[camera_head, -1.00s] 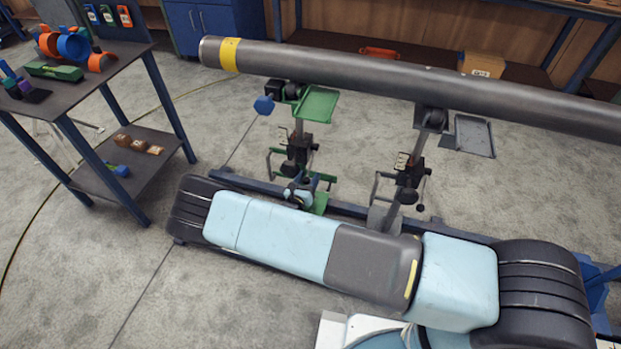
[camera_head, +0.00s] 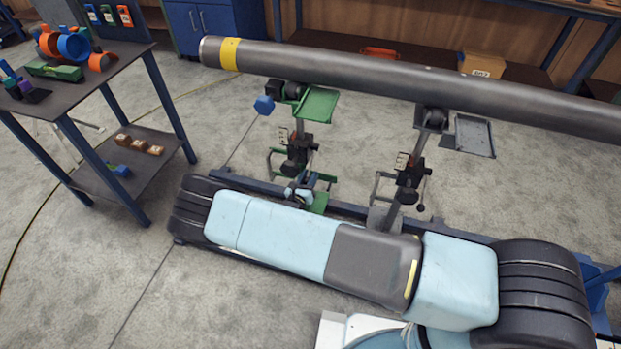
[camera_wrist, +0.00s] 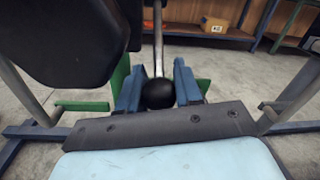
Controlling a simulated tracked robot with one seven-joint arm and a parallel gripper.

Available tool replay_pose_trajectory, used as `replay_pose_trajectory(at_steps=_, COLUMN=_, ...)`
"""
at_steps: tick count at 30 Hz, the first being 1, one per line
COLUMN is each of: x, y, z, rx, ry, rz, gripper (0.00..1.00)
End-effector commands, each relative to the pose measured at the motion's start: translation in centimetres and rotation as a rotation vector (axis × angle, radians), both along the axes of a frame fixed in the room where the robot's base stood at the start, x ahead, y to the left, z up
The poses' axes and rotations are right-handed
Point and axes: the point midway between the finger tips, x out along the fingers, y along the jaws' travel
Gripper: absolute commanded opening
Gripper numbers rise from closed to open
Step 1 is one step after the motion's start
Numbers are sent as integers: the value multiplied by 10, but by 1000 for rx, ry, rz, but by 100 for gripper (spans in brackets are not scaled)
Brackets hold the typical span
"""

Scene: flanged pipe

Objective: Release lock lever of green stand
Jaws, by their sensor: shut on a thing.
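The green stand (camera_head: 318,104) is in the head view under the left part of the pipe, with a green tray and a dark clamp body. Its lower part is partly hidden by my arm. In the wrist view its lock lever shows as a metal rod (camera_wrist: 158,45) ending in a round black knob (camera_wrist: 158,95). My gripper (camera_wrist: 158,88) has its two blue fingers on either side of the knob, shut on it. In the head view my gripper is small and mostly hidden behind my arm, low at the green stand.
The long grey pipe (camera_head: 400,83) with a yellow band runs above both stands. A second, grey stand (camera_head: 475,137) is to the right. A blue base rail (camera_head: 345,208) runs along the floor. A table (camera_head: 118,62) with parts stands at left. Green frame bars (camera_wrist: 82,106) flank my gripper.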

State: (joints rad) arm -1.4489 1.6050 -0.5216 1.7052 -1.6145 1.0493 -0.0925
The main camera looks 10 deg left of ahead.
Motion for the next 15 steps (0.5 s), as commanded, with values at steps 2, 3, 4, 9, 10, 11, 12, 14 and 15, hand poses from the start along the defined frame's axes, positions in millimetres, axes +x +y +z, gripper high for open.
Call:
replay_pose_trajectory(at_steps=2, x=0, y=1, z=0, rx=1, ry=0, rz=1, gripper=0)
replay_pose_trajectory(at_steps=3, x=0, y=1, z=0, rx=1, ry=0, rz=1, gripper=0)
replay_pose_trajectory(at_steps=4, x=0, y=1, z=0, rx=1, ry=0, rz=1, gripper=0)
replay_pose_trajectory(at_steps=9, x=-1, y=1, z=2, rx=1, ry=0, rz=1, gripper=0)
replay_pose_trajectory(at_steps=10, x=-2, y=1, z=4, rx=1, ry=0, rz=1, gripper=0)
replay_pose_trajectory(at_steps=11, x=-3, y=1, z=5, rx=1, ry=1, rz=1, gripper=0)
replay_pose_trajectory(at_steps=12, x=-5, y=2, z=8, rx=2, ry=1, rz=1, gripper=0)
replay_pose_trajectory(at_steps=14, x=-8, y=2, z=12, rx=2, ry=1, rz=2, gripper=0)
replay_pose_trajectory(at_steps=15, x=-9, y=2, z=13, rx=1, ry=1, rz=2, gripper=0)
